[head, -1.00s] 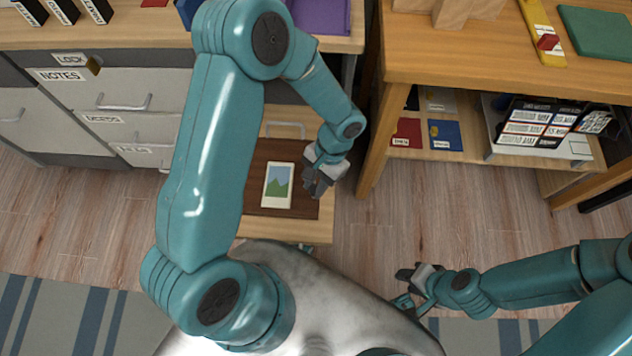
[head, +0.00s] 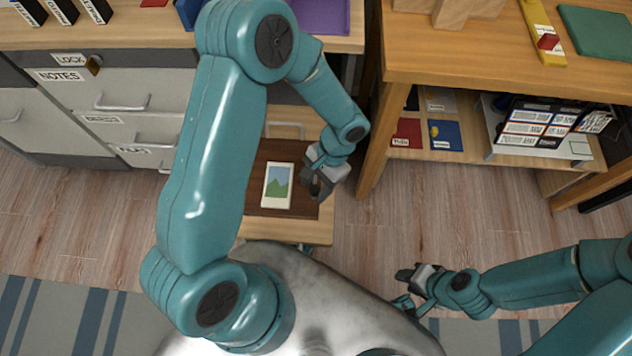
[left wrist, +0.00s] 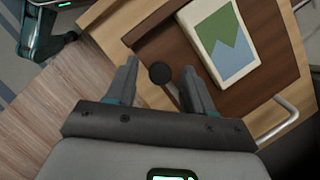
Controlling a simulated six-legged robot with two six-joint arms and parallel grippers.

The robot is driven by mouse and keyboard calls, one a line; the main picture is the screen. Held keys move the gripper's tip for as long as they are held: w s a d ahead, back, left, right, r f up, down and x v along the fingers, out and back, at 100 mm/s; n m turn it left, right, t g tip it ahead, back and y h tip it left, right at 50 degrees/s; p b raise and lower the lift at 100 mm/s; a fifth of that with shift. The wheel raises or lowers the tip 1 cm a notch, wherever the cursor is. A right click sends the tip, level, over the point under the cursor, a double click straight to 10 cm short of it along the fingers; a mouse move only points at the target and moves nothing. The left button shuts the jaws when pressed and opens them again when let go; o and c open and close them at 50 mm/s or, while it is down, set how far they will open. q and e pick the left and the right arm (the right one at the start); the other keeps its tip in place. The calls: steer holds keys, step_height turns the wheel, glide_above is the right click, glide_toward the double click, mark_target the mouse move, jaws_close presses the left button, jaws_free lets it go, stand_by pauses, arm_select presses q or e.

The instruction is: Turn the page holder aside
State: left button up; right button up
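A dark round knob on a short brown arm (left wrist: 160,73), which looks like the page holder, shows in the left wrist view at the edge of an open drawer (left wrist: 121,38). My left gripper (left wrist: 160,80) is open, one finger on each side of the knob, with gaps visible. In the head view the left gripper (head: 318,186) is over the drawer's right side and mostly hides the holder. A cream card with a green and blue picture (head: 277,186) lies on the drawer's dark brown panel (head: 304,207). My right gripper (head: 408,287) looks open and empty, low over the floor.
A grey drawer cabinet (head: 62,118) stands at left. A wooden desk (head: 468,65) with a lower shelf of cards and a rack stands at right. The wooden floor between the open drawer and the desk is clear.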

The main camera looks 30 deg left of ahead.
arm_select(q)
steer(key=p+v, duration=0.4)
steer(key=v, duration=1.2)
steer(key=shift+w+r, duration=0.1)
